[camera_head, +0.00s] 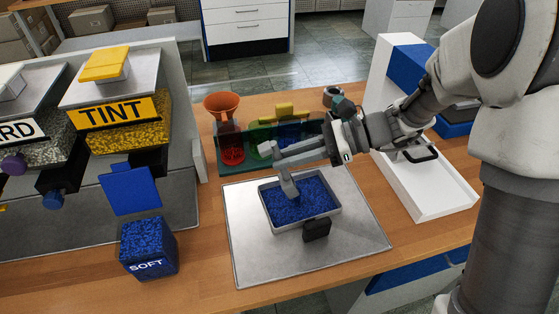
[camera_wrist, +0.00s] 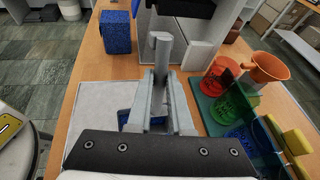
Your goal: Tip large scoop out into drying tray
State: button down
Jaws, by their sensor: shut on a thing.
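My gripper (camera_head: 283,150) is shut on a light grey handle, which I take to be the large scoop's (camera_wrist: 163,52); it juts out past the fingers in the wrist view. In the head view, a grey part (camera_head: 289,187) reaches down to the blue granules. Whether it is scoop or finger, and whether it touches them, I cannot tell. A grey rectangular tray (camera_head: 267,222), perhaps the drying tray, holds the granules (camera_head: 305,206) and has a black handle (camera_head: 316,230) in front. In the wrist view the fingers mostly hide the tray. The scoop's bowl is not clearly visible.
The tray stands on a metal sheet (camera_head: 247,255). Behind stands a rack (camera_wrist: 208,112) with red, green and blue containers and an orange funnel (camera_head: 221,102). A blue SOFT box (camera_head: 148,257) and TINT hopper (camera_head: 123,119) are left; a white tray (camera_head: 430,190) is right.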

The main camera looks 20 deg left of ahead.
jog(key=w+d+m+g+y+b, duration=0.1)
jog(key=w+d+g+y, duration=0.1)
jog(key=d+y, duration=0.4)
jog(key=shift+w+f+g+y+b, duration=0.3)
jog(key=shift+w+f+g+y, duration=0.15)
jog(key=shift+w, duration=0.45)
jog(key=shift+d, duration=0.1)
dwell(0.4)
dwell(0.7)
